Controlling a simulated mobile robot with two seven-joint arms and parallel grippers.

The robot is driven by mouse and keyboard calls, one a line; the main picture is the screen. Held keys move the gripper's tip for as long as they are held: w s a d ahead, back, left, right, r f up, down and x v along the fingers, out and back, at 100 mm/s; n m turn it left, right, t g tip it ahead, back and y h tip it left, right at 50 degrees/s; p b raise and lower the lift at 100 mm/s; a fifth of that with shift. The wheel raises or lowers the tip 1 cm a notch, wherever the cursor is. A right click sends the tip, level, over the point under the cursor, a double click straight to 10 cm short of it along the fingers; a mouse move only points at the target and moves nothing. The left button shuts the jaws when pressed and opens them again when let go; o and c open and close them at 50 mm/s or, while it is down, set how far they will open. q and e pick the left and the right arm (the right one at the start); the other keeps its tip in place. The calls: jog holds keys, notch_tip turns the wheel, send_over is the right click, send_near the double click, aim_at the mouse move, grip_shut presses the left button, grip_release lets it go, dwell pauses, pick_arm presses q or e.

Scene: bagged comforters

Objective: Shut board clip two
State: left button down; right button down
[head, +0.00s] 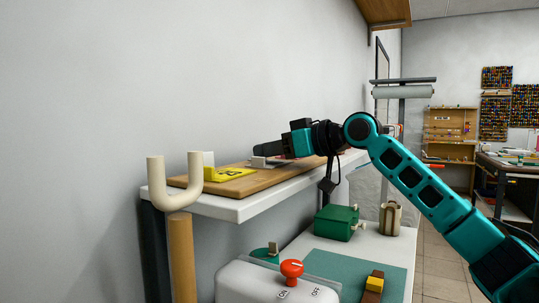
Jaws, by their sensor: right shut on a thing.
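A wooden board (243,187) lies flat on a white shelf. A yellow piece with dark markings (228,173) sits on the board towards its left end; I cannot read the markings. Further along the board, a small pale grey clip-like piece (259,162) shows just below my right gripper (265,149). My right gripper comes in from the right and points left, low over the board. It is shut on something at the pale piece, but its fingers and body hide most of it. I cannot tell which clip number it is. My left gripper is out of view.
A cream U-shaped fork (174,183) on a wooden post stands in front of the shelf's left end. Below are a grey box with a red knob (291,268), a green box (336,222) and a teal mat (385,281). A wall rises behind the shelf.

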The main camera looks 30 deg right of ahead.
dwell(0.3)
jog(key=c, duration=0.9)
grip_release()
jog(key=shift+s+d, duration=0.1)
jog(key=shift+s, duration=0.05)
jog(key=b+v, duration=0.2)
jog(key=v, duration=1)
jog(key=shift+s+d+r, duration=0.15)
jog(key=shift+s+d, duration=0.05)
jog(key=shift+s, duration=0.1)
